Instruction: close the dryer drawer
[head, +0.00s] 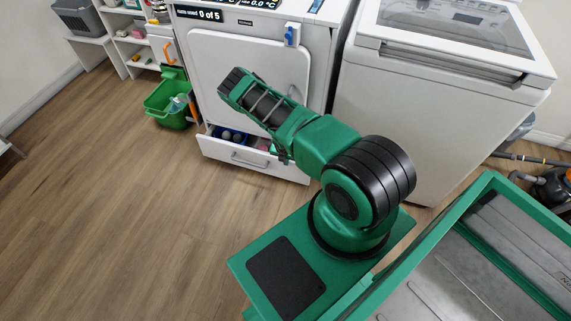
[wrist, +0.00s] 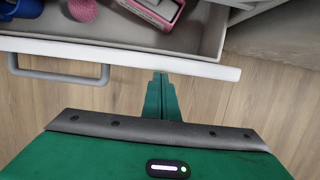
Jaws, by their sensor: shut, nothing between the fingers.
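The dryer drawer (head: 215,149) is pulled out at the bottom of the white dryer (head: 250,55). It has a white front with a grey bar handle (head: 248,161). In the wrist view the drawer's front (wrist: 205,66) crosses the upper part, with the handle (wrist: 60,76) to the left. My gripper (wrist: 161,76) is shut and empty, its fingertips at the outer face of the drawer front, right of the handle. I cannot tell if they touch it.
The drawer holds a pink ball (wrist: 82,9), a pink box-like item (wrist: 152,10) and blue items (head: 228,134). A green basket (head: 168,100) stands on the floor left of the dryer. A white washer (head: 425,115) stands to the right. Wood floor at left is clear.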

